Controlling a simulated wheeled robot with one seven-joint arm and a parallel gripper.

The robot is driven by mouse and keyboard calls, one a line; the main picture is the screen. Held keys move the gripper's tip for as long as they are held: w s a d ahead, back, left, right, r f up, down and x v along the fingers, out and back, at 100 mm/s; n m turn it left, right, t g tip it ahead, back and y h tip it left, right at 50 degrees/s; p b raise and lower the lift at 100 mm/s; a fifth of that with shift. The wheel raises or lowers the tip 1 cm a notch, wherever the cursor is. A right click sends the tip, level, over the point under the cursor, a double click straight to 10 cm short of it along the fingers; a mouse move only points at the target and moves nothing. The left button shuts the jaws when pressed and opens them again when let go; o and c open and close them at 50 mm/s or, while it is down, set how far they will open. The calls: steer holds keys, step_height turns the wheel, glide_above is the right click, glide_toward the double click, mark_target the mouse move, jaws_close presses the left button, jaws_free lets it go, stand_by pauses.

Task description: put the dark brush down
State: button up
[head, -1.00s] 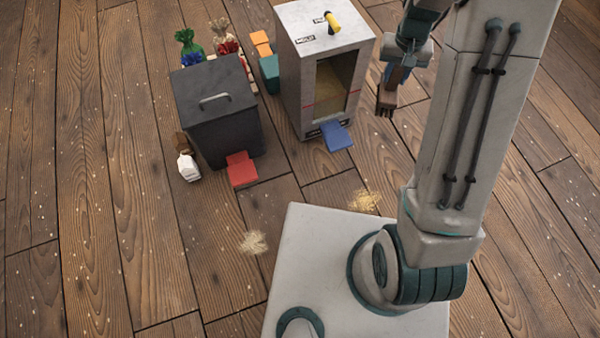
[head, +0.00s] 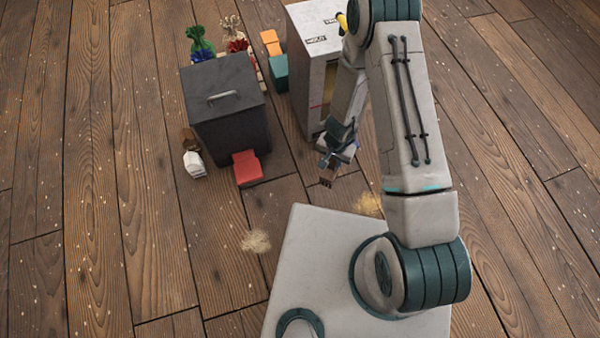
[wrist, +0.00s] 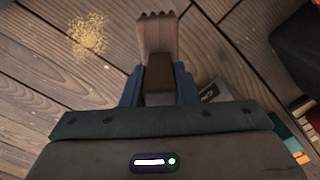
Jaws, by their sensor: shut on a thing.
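The dark brush is a brown block with a toothed end; it shows in the wrist view (wrist: 157,75) and as a small brown shape in the head view (head: 328,176). My gripper (wrist: 158,88) is shut on it, with a blue finger on each side. In the head view my gripper (head: 335,158) hangs in front of the pale cabinet, with the brush pointing down. The brush appears held above the plank floor (head: 100,200); the height of the gap is hard to tell.
A dark lidded bin (head: 228,110) with a red pedal (head: 247,168) stands left of the pale cabinet (head: 312,50). A white bag (head: 194,164) and bundles (head: 200,42) surround it. Chaff piles lie at the front (head: 255,241) and near my base (head: 368,204). Floor at left is clear.

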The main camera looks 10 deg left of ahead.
steer(key=w+a+f+b, duration=0.1)
steer(key=a+f+b, duration=0.3)
steer(key=a+f, duration=0.6)
steer(key=shift+a+f+b, duration=0.3)
steer(key=shift+a+f, duration=0.1)
steer(key=shift+a, duration=0.25)
steer(key=shift+w, duration=0.1)
steer(key=shift+f, duration=0.2)
steer(key=o, duration=1)
steer(key=shift+o, duration=0.2)
steer(key=shift+r, duration=0.1)
steer(key=shift+r, duration=0.1)
step_height(320, 180, up, 12)
steer(key=p, duration=0.5)
steer(key=shift+r, duration=0.1)
